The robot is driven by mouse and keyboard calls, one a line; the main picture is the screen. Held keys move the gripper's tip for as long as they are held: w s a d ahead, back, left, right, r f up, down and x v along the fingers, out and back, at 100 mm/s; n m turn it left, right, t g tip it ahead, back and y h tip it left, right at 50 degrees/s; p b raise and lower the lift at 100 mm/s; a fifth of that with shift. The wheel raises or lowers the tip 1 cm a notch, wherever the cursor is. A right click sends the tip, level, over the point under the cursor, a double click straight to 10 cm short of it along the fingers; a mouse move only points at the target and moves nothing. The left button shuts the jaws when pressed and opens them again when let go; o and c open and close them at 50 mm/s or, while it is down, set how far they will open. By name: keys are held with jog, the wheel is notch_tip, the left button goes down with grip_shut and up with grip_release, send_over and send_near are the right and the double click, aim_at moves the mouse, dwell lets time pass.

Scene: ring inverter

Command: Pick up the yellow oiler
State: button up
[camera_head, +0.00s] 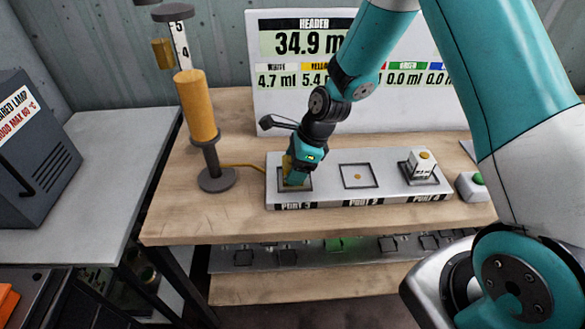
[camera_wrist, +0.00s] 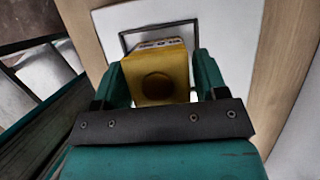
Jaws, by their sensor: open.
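The yellow oiler (camera_wrist: 158,75) is a small yellow block with a round boss on its near face, seen in the wrist view. It sits at the left square port of the white port block (camera_head: 325,200). In the head view only a sliver of its yellow shows beside my gripper (camera_head: 296,177); my gripper hides the rest. In the wrist view my gripper (camera_wrist: 160,76) is open, with one teal finger on each side of the oiler. I cannot tell whether either finger touches it.
The middle port (camera_head: 359,176) is empty. A white and grey unit with a yellow top (camera_head: 422,168) stands on the right port. A yellow cylinder on a stand (camera_head: 197,108) is at left, with a yellow tube to the block. A display board (camera_head: 262,105) stands behind.

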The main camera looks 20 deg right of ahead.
jog(key=shift+a+f, duration=0.2)
jog(key=shift+f, duration=0.3)
jog(key=c, duration=0.7)
jog(key=shift+c, duration=0.2)
jog(key=shift+r, duration=0.1)
